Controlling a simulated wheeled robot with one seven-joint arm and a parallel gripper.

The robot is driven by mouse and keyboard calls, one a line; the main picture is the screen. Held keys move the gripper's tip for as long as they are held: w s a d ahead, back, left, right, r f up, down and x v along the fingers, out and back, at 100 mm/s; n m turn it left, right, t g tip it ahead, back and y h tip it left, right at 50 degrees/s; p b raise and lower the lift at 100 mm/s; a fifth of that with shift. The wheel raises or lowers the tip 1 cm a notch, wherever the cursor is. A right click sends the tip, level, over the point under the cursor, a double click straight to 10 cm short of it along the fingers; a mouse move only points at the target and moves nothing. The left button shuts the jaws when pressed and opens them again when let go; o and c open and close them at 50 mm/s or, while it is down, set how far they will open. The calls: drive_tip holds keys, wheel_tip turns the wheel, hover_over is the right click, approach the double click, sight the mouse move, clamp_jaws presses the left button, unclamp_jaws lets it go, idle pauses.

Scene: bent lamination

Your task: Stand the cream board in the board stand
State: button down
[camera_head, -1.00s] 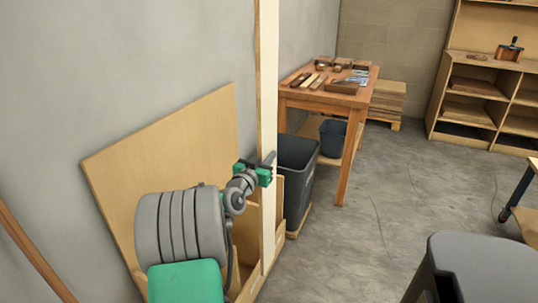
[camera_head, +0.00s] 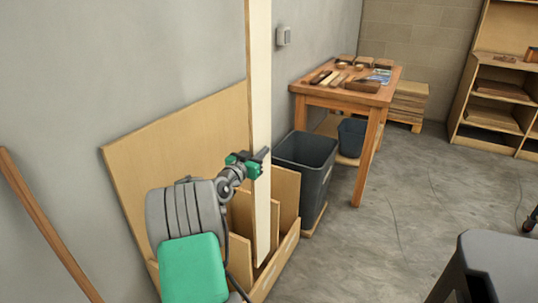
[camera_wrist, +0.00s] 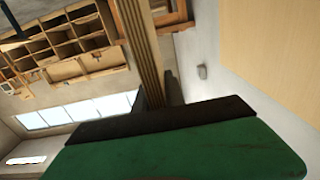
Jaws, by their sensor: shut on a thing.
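The cream board (camera_head: 261,105) is a long, narrow strip standing about upright in the head view, its top cut off by the frame. My gripper (camera_head: 257,164) is shut on it, well above its lower end. The board stand (camera_head: 284,258) is a low wooden box with upright panels against the left wall. The board's lower end shows over the stand's opening, behind its front wall; I cannot tell whether it rests on the bottom. In the wrist view, my gripper (camera_wrist: 165,112) fills the lower part.
A large plywood sheet (camera_head: 170,150) leans on the wall behind my arm. A grey bin (camera_head: 310,165) stands just beyond the stand, before a workbench (camera_head: 345,92) with tools. A dark stool-like top (camera_head: 500,262) is at lower right. The floor between is clear.

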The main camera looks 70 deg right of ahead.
drive_tip(key=w+d, duration=0.1)
drive_tip(key=w, duration=0.7)
wheel_tip(320, 180, down, 18)
drive_tip(key=b, duration=1.7)
drive_tip(key=shift+w+d+f, duration=0.15)
drive_tip(key=shift+d+f, duration=0.05)
drive_tip(key=shift+f+b, duration=0.9)
drive_tip(key=shift+f, duration=0.55)
drive_tip(key=shift+w, duration=0.1)
drive_tip(key=shift+n, duration=0.3)
drive_tip(key=shift+w+d, duration=0.2)
drive_tip(key=shift+w, duration=1)
drive_tip(key=shift+w+d, duration=0.2)
drive_tip(key=shift+w, duration=0.95)
drive_tip(key=c, duration=1.3)
unclamp_jaws()
drive_tip(key=shift+f, duration=0.15)
drive_tip(key=shift+c, duration=0.2)
